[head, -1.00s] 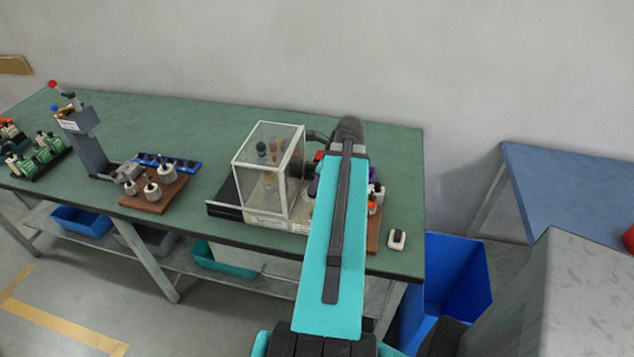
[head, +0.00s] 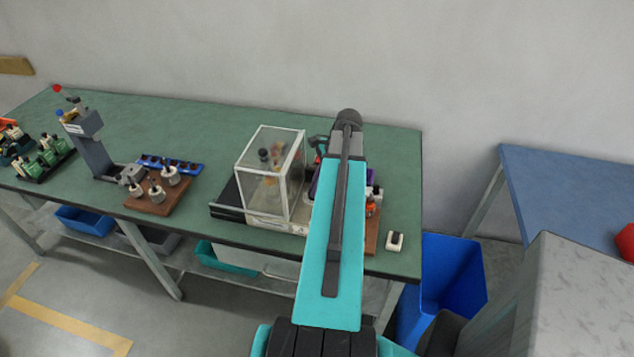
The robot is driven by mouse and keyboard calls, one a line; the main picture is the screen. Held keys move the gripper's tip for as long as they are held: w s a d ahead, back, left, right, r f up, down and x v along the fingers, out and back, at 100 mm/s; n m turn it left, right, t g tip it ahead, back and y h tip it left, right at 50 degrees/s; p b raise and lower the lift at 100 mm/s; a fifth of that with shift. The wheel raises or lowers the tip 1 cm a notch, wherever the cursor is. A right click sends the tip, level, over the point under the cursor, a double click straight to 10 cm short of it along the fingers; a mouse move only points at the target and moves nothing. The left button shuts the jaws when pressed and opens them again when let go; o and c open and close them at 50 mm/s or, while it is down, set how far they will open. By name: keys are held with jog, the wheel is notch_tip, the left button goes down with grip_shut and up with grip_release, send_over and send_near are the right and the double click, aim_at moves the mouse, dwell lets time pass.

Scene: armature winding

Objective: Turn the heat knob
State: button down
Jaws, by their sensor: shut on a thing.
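A clear-walled box with a white frame (head: 248,175) stands near the right end of the green bench. It has a pale base panel (head: 268,222) along its front edge, partly cut off on the right by my arm. I cannot make out a heat knob; it is hidden or too small to tell. My teal arm reaches up over the bench to the right of the box. My gripper is hidden behind the arm, so what it touches does not show.
A wooden board with pale cylinders (head: 155,195) and a blue rack (head: 172,164) lie left of the box. A small black-and-white item (head: 395,240) lies near the bench's right edge. A blue bin (head: 455,280) stands beside the bench. The back of the green bench (head: 200,120) is clear.

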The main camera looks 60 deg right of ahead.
jog(key=shift+w+d+r+n, duration=0.1)
jog(key=shift+w+d+n, duration=0.05)
jog(key=shift+n, duration=0.35)
jog(key=shift+w+d+r+n, duration=0.1)
jog(key=shift+d+n, duration=0.05)
jog(key=shift+n, duration=0.35)
jog(key=shift+g, duration=0.3)
jog(key=c, duration=1.8)
grip_release()
jog(key=shift+f, duration=0.1)
jog(key=shift+a, duration=0.1)
jog(key=shift+s, duration=0.15)
jog(key=shift+v, duration=0.9)
jog(key=shift+d+b+v, duration=0.2)
jog(key=shift+b+v, duration=0.6)
jog(key=shift+v, duration=2.2)
jog(key=shift+d+b+v, duration=0.15)
jog(key=shift+b+v, duration=0.6)
jog(key=shift+v, duration=2.2)
